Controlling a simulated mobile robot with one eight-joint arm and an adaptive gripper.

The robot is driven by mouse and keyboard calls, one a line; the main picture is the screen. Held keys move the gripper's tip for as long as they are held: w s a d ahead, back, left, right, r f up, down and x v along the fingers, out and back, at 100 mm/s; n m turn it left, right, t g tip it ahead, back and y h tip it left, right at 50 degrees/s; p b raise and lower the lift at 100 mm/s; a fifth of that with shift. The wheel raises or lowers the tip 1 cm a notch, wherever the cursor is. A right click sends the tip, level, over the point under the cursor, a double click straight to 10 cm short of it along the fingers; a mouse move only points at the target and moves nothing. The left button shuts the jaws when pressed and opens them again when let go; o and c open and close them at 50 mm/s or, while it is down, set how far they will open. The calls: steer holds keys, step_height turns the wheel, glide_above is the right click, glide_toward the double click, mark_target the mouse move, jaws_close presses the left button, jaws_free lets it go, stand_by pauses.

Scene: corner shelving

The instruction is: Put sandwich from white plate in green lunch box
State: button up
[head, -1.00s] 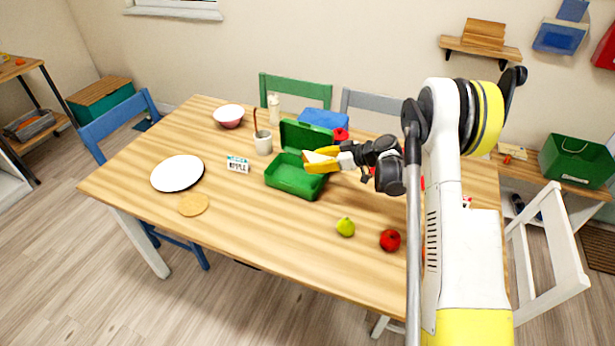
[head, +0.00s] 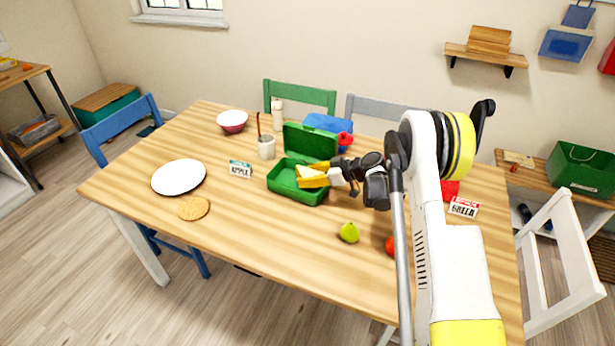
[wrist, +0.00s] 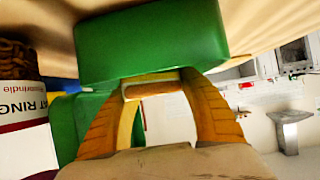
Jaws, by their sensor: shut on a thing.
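The green lunch box (head: 287,188) stands open on the table, its lid raised at the back. My gripper (head: 312,176) is over the box's right part, its yellow fingers low at the tray opening. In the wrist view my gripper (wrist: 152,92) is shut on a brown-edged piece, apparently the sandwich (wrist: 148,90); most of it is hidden. Green lunch box wall (wrist: 150,45) is right beyond the fingertips. I cannot tell whether the sandwich touches the box floor. The white plate (head: 180,177) at the left is empty.
A round tan disc (head: 193,208) lies before the plate. A name sign (head: 240,169), a cup (head: 266,147) and a bowl (head: 232,121) stand left of and behind the box. A green pear (head: 349,232) and red apple (head: 390,246) lie in front. A blue box (head: 327,123) stands behind.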

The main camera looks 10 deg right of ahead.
steer(key=shift+f+b, duration=0.5)
steer(key=shift+f, duration=0.1)
steer(key=o, duration=0.6)
steer(key=shift+o, duration=0.2)
steer(key=shift+r, duration=0.15)
